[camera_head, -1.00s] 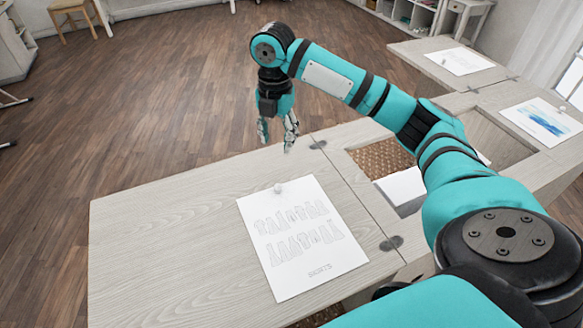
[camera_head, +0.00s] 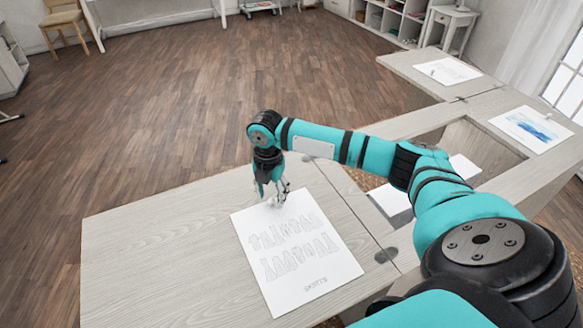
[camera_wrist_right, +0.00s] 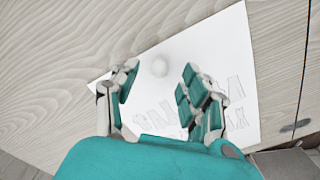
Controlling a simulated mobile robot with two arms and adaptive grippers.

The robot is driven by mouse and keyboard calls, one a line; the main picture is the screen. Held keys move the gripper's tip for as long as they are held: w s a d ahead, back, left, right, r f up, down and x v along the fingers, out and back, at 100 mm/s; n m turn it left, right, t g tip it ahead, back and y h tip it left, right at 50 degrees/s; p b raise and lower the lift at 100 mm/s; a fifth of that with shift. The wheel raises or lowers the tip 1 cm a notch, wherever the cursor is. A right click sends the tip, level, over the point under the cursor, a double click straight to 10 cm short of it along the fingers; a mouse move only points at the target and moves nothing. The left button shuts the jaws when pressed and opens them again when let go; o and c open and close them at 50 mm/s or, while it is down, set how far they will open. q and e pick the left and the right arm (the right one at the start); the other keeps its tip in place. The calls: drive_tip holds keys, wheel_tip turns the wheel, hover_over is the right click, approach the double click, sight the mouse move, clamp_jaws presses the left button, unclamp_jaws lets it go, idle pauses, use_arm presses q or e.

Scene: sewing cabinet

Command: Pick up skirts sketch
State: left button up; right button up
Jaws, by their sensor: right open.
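The skirts sketch (camera_head: 300,255) is a white sheet with rows of grey drawings. It lies flat on the pale wooden cabinet top. A small white round knob (camera_wrist_right: 159,68) sits at its far edge, seen between my fingers in the right wrist view. My right gripper (camera_head: 275,199) is open just above that edge of the sheet. In the right wrist view my right gripper (camera_wrist_right: 155,92) has its fingers apart on either side of the knob, with nothing held. Whether the fingertips touch the paper cannot be told. My left gripper is not in view.
The cabinet top (camera_head: 140,255) is bare left of the sheet. An open recess with a white sheet (camera_head: 393,199) lies to the right. A blue painting (camera_head: 531,128) and another sketch (camera_head: 448,71) lie on the further tops. Wooden floor is clear beyond.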

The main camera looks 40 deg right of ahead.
wheel_tip(320, 180, down, 2)
drive_tip(key=shift+f, duration=0.2)
clamp_jaws()
